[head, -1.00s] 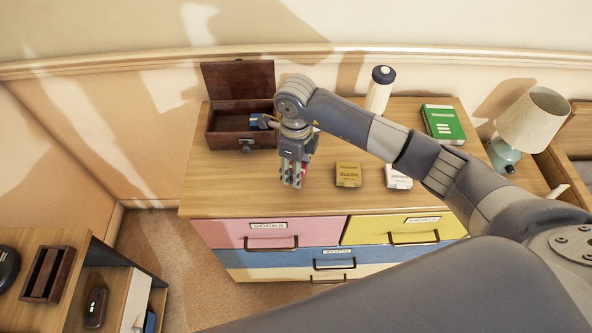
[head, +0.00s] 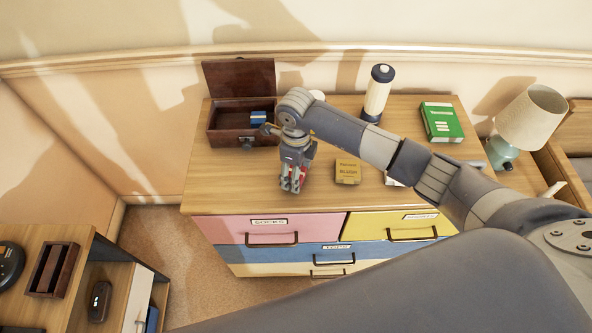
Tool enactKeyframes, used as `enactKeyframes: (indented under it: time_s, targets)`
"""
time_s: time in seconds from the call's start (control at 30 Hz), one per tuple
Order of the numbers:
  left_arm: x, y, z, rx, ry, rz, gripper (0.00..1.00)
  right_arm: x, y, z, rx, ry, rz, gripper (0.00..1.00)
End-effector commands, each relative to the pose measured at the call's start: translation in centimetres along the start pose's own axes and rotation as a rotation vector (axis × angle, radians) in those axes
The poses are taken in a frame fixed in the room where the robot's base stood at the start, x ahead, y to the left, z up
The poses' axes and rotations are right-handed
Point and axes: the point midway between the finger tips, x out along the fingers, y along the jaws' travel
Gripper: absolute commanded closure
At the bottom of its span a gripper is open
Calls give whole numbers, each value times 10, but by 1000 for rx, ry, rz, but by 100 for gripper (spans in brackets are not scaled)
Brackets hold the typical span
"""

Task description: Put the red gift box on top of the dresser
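The dresser (head: 225,200) has a wooden top and pink, yellow, blue and cream drawers, all shut. My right arm reaches in from the right. Its gripper (head: 291,183) points down over the front left part of the dresser top. Red patches of the red gift box (head: 303,176) show at the fingers, which appear shut on it. Most of the box is hidden by the fingers, and I cannot tell whether it touches the dresser top. My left gripper is not in view.
The front left top is clear. A low shelf (head: 75,305) stands at lower left.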

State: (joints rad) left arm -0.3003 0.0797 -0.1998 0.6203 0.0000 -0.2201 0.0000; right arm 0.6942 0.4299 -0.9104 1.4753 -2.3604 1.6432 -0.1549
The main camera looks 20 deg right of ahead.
Motion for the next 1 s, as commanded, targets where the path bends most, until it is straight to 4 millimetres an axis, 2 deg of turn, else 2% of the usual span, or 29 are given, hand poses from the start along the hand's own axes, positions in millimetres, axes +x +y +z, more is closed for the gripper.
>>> enactKeyframes:
  time_s: [0.27, 0.33, 0.7, 0.9, 1.0]
  targets:
    - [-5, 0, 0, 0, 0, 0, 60, -5, 0, 0, 0, 0, 1, 39]
    - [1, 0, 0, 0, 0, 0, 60, -10, -1, 1, -1, -4, -3, 39]
    - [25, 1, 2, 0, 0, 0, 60, -87, -1, 1, -2, -4, -4, 39]
    - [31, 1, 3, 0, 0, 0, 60, -115, 0, 0, -1, -2, -1, 39]
    - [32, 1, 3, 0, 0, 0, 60, -121, 0, 0, 0, 0, -1, 39]
